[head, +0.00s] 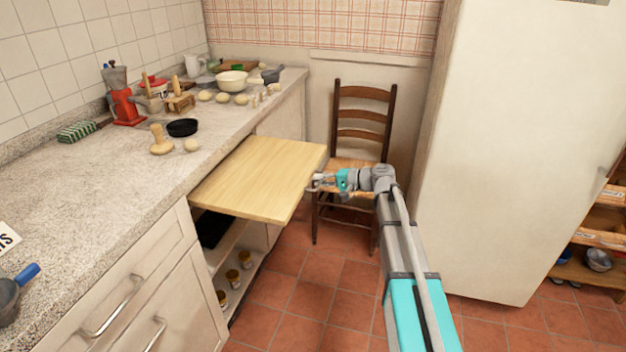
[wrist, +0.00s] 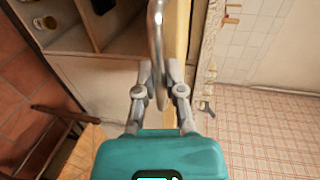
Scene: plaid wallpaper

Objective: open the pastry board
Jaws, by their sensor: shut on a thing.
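The pastry board (head: 262,172) is a pale wooden slab. In the head view it stands far out from under the counter top, level, over the open shelves below. Its front edge faces my gripper (head: 316,182). In the wrist view the board shows edge-on as a narrow wooden strip (wrist: 181,30). A curved metal handle (wrist: 155,35) runs down between the fingers of my gripper (wrist: 161,78), which are shut on it. In the head view the handle is too small to make out clearly.
A wooden chair (head: 361,125) stands close behind the board and my arm. A white fridge (head: 520,140) is at the right. The counter (head: 90,200) bears dough balls, a bowl (head: 232,80) and a red grinder (head: 126,105). Tiled floor is clear in front.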

